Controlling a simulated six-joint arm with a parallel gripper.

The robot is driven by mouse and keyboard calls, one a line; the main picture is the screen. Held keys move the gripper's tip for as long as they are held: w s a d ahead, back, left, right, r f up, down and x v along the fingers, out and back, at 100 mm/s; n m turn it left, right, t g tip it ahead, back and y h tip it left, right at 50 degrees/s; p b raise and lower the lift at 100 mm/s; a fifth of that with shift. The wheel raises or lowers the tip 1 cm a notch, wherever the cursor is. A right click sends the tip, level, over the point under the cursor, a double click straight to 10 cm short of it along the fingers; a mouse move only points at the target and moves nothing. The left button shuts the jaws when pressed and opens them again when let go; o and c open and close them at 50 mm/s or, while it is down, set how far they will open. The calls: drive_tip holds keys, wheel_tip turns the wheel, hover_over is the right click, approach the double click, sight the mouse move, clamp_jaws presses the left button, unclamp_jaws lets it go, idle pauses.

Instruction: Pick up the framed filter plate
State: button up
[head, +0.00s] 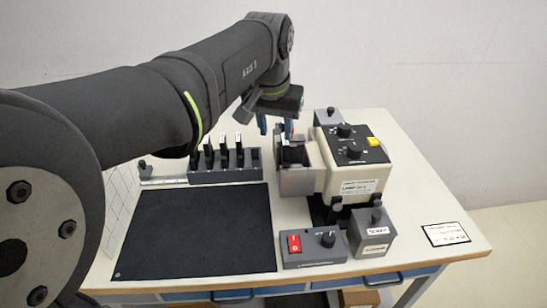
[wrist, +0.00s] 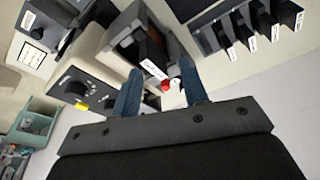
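Several dark framed plates with white label tabs (head: 223,152) stand upright in a grey slotted rack (head: 226,177) left of the lamp box; they show in the wrist view (wrist: 265,24) at upper right. A dark framed piece (head: 292,153) sits in the grey holder (head: 296,182) on the lamp box's left side. In the wrist view, a white label (wrist: 153,68) and a small white piece with a red knob (wrist: 171,91) show by this holder. My gripper (head: 276,126) is open above and behind the holder; its blue fingers (wrist: 159,72) are apart, and no grip on anything shows.
The cream lamp box (head: 350,178) with black control panel stands right of the holder. In front are a box with a red switch (head: 314,246) and a grey block (head: 372,233). A black mat (head: 195,233) lies bare at front left. A label card (head: 446,234) lies at right.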

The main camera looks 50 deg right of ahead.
drive_tip(key=s+a+f+m+t+y, duration=0.1)
drive_tip(key=s+a+f+m+t, duration=0.25)
drive_tip(key=m, duration=0.25)
drive_tip(key=m+t+h, duration=0.6)
drive_tip(key=m+h, duration=0.3)
drive_tip(key=m, duration=1.7)
approach(286, 154)
drive_tip(key=x, duration=0.6)
drive_tip(key=shift+w+d, duration=0.2)
drive_tip(key=shift+w, duration=0.15)
drive_tip(key=shift+x, duration=3)
drive_tip(key=shift+s+f, duration=0.15)
clamp_jaws()
